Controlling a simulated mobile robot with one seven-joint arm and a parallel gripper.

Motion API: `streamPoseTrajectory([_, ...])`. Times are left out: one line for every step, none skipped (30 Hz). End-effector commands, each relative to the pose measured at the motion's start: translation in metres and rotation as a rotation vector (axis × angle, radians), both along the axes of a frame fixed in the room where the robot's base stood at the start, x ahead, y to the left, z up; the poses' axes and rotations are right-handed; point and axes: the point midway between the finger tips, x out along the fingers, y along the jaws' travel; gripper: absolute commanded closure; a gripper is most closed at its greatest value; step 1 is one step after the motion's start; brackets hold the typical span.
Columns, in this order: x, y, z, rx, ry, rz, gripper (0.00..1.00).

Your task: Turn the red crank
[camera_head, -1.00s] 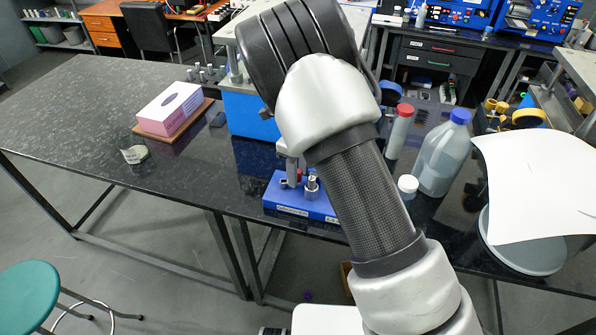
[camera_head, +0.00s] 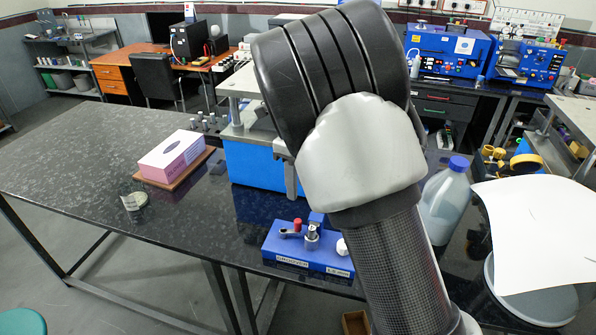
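The red crank (camera_head: 297,225) is a small red knob on a short lever, on top of a labelled blue device (camera_head: 283,254) in the camera_head view. The device sits near the table's front edge, left of my forearm. A metal post (camera_head: 312,235) stands beside the knob. My arm crosses the right middle of the view, and its large black and white joint hides much behind it. A grey piece at the joint's lower left, seemingly part of my gripper (camera_head: 291,179), points down above and behind the crank, apart from it. Its fingertips cannot be made out.
A blue-based machine (camera_head: 252,165) stands behind the device. A blue-capped jug (camera_head: 443,195) and white sheet (camera_head: 535,235) are right. The table's front left is clear.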

Motion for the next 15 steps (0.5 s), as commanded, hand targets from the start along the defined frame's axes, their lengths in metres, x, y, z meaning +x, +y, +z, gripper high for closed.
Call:
streamPoseTrajectory([0.000,0.000,0.010,0.002,-0.003,0.000,0.64])
streamPoseTrajectory([0.001,0.000,0.015,0.002,-0.003,0.001,0.64])
streamPoseTrajectory([0.001,0.000,0.020,0.002,-0.003,0.001,0.64])
streamPoseTrajectory([0.001,0.000,0.023,0.001,-0.002,0.000,0.64])
streamPoseTrajectory([0.000,0.000,0.026,0.000,-0.001,0.000,0.64])
streamPoseTrajectory([0.000,0.000,0.029,0.000,0.000,0.000,0.64])
streamPoseTrajectory([0.000,0.000,0.031,0.000,-0.001,0.000,0.64])
streamPoseTrajectory([0.000,0.000,0.032,0.000,-0.001,0.000,0.64])
streamPoseTrajectory([0.000,0.000,0.034,0.000,-0.001,-0.001,0.64])
streamPoseTrajectory([0.000,0.000,0.035,0.000,-0.001,-0.001,0.64])
streamPoseTrajectory([0.000,0.000,0.035,0.000,-0.001,-0.001,0.64])
streamPoseTrajectory([0.000,0.000,0.035,0.000,-0.001,-0.001,0.64])
streamPoseTrajectory([0.000,0.000,0.035,0.000,-0.001,-0.001,0.64])
streamPoseTrajectory([0.000,0.000,0.035,0.000,0.000,-0.001,0.64])
streamPoseTrajectory([0.000,0.000,0.035,0.000,0.000,-0.001,0.64])
